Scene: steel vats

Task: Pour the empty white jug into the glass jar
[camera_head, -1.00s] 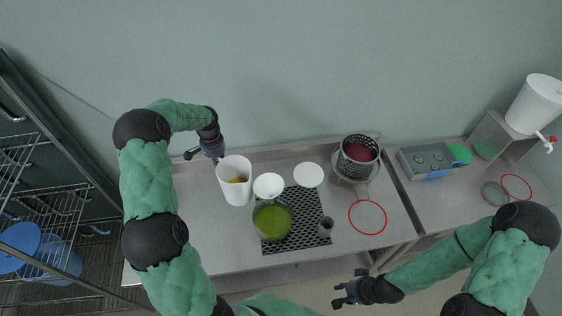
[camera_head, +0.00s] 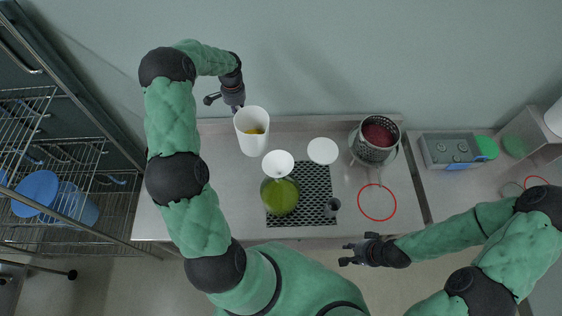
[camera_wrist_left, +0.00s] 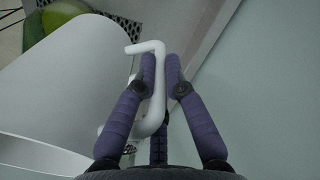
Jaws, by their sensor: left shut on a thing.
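The white jug (camera_head: 250,143) is held at the back left of the steel table in the head view, with a little yellow-green showing inside. My left gripper (camera_wrist_left: 161,72) is shut on the jug's handle (camera_wrist_left: 152,112); the jug's white wall (camera_wrist_left: 65,80) fills the left of the wrist view. In the head view the left gripper is partly hidden behind the jug. The glass jar (camera_head: 280,196) holds green liquid and stands on the black perforated mat, with a white funnel (camera_head: 278,163) at its top. My right gripper (camera_head: 345,254) is empty, off the table's front edge, fingers apart.
A wire rack (camera_head: 85,225) stands left. A grey box (camera_head: 450,151) sits right.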

